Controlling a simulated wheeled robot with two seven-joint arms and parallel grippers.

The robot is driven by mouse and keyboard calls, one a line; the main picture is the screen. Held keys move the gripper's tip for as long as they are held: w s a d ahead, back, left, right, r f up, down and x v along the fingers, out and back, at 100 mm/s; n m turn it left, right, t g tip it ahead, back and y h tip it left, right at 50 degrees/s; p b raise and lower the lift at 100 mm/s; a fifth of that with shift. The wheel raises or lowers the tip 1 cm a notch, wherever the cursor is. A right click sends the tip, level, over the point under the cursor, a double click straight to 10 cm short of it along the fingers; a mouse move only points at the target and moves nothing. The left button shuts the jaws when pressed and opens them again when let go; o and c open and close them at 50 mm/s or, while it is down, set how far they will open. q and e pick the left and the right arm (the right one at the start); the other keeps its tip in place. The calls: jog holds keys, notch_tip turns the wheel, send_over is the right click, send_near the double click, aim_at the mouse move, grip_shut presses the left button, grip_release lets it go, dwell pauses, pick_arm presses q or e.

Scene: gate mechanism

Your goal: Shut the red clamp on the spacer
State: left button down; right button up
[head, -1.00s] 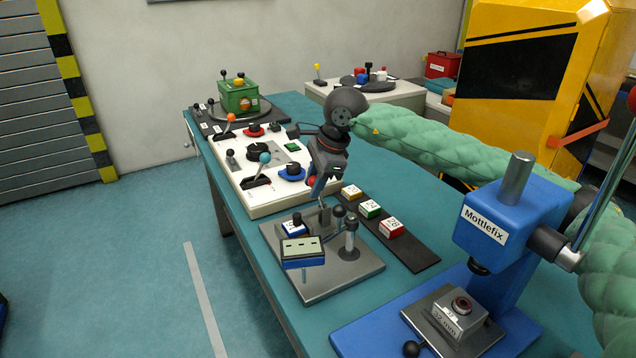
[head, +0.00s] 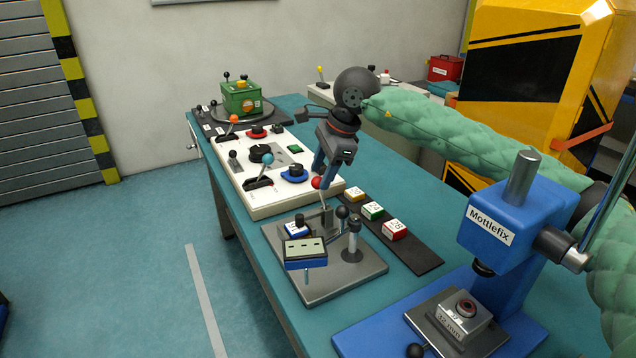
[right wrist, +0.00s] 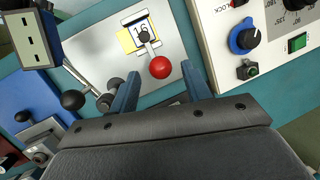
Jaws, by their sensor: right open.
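The red clamp shows as a lever with a red ball knob (head: 317,182) standing above the grey base plate (head: 345,277). In the right wrist view the red knob (right wrist: 160,67) sits just ahead of my fingertips, near the line between them. My right gripper (head: 322,177) is open around or just above the knob; contact cannot be told. It also shows in the right wrist view (right wrist: 160,84). A small labelled block, seemingly the spacer (head: 297,230), sits on the plate behind the gauge, partly hidden. From the wrist its label (right wrist: 141,29) reads 16. My left gripper is not in view.
A gauge (head: 304,250) and a black-knobbed post (head: 353,240) stand on the plate near the clamp. Coloured labelled blocks lie on a dark strip (head: 422,259) to the right. A blue press (head: 512,215) stands in front right, a white control panel (head: 262,205) behind.

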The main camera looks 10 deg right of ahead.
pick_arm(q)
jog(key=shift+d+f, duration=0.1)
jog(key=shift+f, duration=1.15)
pick_arm(e)
jog(key=shift+v, duration=1.8)
